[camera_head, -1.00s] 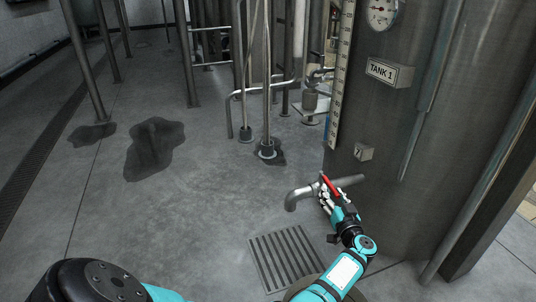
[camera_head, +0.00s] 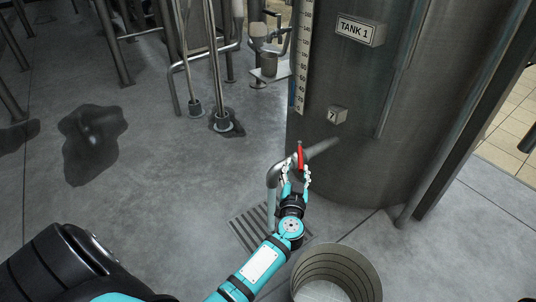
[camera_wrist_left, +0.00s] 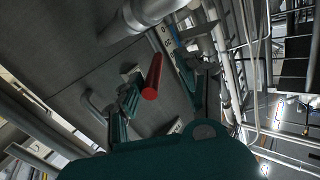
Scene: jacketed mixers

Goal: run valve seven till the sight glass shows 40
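Valve seven's red handle (camera_head: 300,157) is on the horizontal pipe low on TANK 1 (camera_head: 350,90), under a tag reading 7 (camera_head: 337,115). My left gripper (camera_head: 297,175) is at the handle. In the left wrist view the handle (camera_wrist_left: 152,77) lies between the two spread fingers, with gaps beside it, so the gripper looks open. The spout (camera_head: 272,174) bends down, and a grey column like running liquid (camera_head: 272,210) drops from it to the floor grate. The sight glass scale (camera_head: 303,60) stands on the tank's left side; its level is not readable. My right gripper is not in view.
A grey ribbed bucket (camera_head: 335,265) stands on the floor right of the grate (camera_head: 248,228), not under the spout. Dark puddles (camera_head: 95,145) lie at the left. Pipes and rails (camera_head: 205,60) stand behind.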

